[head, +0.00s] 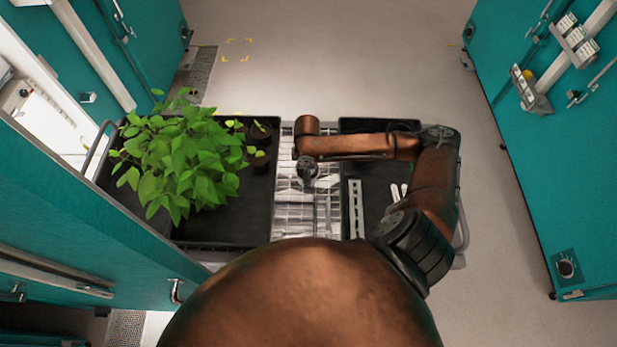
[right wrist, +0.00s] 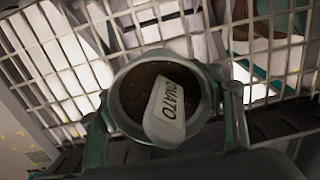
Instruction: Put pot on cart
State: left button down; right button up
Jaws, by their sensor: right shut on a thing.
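In the right wrist view a dark round pot (right wrist: 133,98) with brown soil sits between the two fingers of my right gripper (right wrist: 165,118). The gripper is shut on it. A pale tag with upside-down letters, seemingly TOMATO, stands in the pot. In the head view the cart (head: 225,240) stands below me, with black trays on both sides and a wire-grid section (head: 327,215) in the middle. My right arm bends over the cart, and its dark wrist end is above the wire grid. The pot cannot be clearly made out there. My left gripper is not in view.
Leafy green plants (head: 180,160) fill much of the cart's left tray, with small brown pots (head: 260,159) beside them. A slotted pale strip (head: 356,210) and white tags (head: 395,192) lie on the right side. Teal chambers stand left and right (head: 560,160); floor is clear beyond the cart.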

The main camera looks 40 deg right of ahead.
notch_tip(320, 180, down, 2)
jog(key=shift+s+f, duration=0.1)
jog(key=shift+s, duration=0.05)
jog(key=shift+f, duration=0.2)
jog(key=o, duration=1)
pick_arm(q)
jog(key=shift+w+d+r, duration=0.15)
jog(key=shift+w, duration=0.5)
pick_arm(e)
jog(key=o, duration=0.4)
jog(key=shift+o, duration=0.2)
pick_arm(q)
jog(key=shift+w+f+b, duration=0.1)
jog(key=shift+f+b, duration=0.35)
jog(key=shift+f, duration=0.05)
pick_arm(e)
notch_tip(320, 180, up, 12)
jog(key=shift+r, duration=0.15)
